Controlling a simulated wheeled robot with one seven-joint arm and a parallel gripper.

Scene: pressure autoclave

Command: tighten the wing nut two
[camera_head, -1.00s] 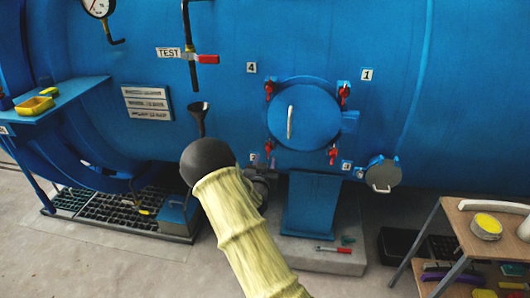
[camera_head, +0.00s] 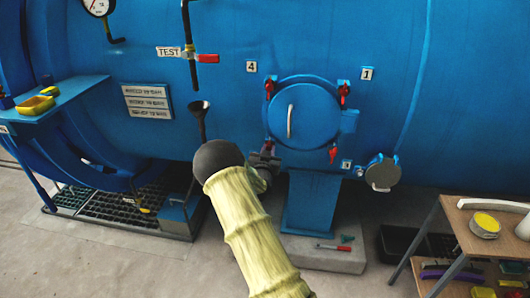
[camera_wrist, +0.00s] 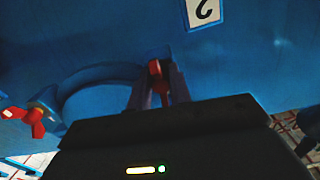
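Wing nut two is red (camera_wrist: 157,75) and shows in the wrist view below the upside-down label 2 (camera_wrist: 205,12). It lies between the two fingers of my gripper (camera_wrist: 159,88), one finger on each side. I cannot tell whether the fingers press on it. In the head view my gripper (camera_head: 263,162) is at the lower left of the round blue hatch (camera_head: 305,115), and it and my arm hide most of this nut and its label. Red wing nuts show at the hatch's upper left (camera_head: 269,89), upper right (camera_head: 344,90) and lower right (camera_head: 333,154).
A small round port (camera_head: 382,172) sits right of the hatch. A blue pedestal (camera_head: 312,200) stands below it. A pipe with a red-handled valve (camera_head: 207,58) and a black funnel (camera_head: 199,108) are to the left. A wooden-topped cart (camera_head: 460,222) stands at lower right.

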